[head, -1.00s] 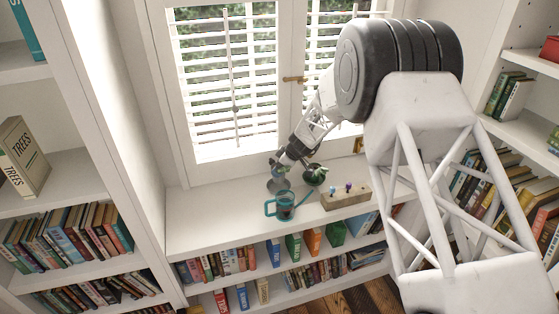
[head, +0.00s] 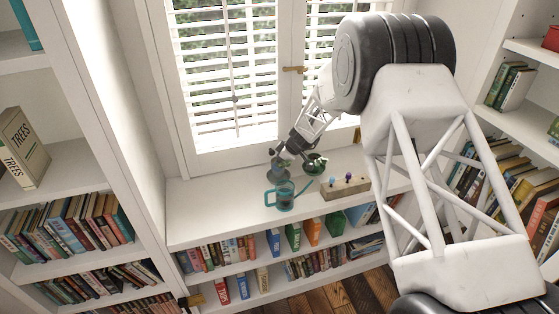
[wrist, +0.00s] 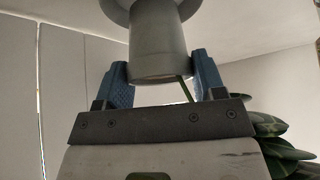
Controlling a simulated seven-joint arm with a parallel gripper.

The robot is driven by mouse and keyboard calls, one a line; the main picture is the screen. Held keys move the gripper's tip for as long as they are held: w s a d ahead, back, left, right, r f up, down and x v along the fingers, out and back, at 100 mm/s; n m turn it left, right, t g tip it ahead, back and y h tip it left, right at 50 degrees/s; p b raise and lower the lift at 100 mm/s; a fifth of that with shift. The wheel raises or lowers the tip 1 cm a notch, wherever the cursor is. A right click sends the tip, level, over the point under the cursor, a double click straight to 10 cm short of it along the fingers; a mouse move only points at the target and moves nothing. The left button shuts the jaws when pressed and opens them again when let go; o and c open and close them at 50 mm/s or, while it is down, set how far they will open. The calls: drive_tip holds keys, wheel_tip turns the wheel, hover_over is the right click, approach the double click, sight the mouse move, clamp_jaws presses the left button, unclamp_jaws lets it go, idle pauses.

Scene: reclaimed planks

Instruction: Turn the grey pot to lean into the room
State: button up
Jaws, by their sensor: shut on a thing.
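The grey pot (wrist: 158,45) fills the upper middle of the wrist view, a smooth tapering body with a wider flange at the picture's top. My gripper (wrist: 162,70) is shut on it, with one blue finger on each side. A thin green stem shows beside the pot's near end. In the head view the pot (head: 279,173) is on or just above the white sill below the window, with my gripper (head: 283,158) at it. Its contact with the sill and exact tilt are too small to tell.
A teal watering can (head: 284,200) stands just in front of the pot. A dark green pot with a plant (head: 315,165) is close on its right. A wooden block with coloured knobs (head: 345,188) lies farther right. The left part of the sill (head: 215,200) is clear.

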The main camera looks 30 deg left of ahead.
drive_tip(key=shift+f, duration=0.85)
drive_tip(key=shift+f, duration=0.1)
drive_tip(key=o, duration=1.3)
drive_tip(key=shift+c, duration=0.2)
drive_tip(key=shift+d, duration=0.1)
drive_tip(key=v, duration=0.7)
drive_tip(key=shift+r, duration=0.35)
drive_tip(key=shift+w+d+r, duration=0.1)
drive_tip(key=shift+d, duration=0.1)
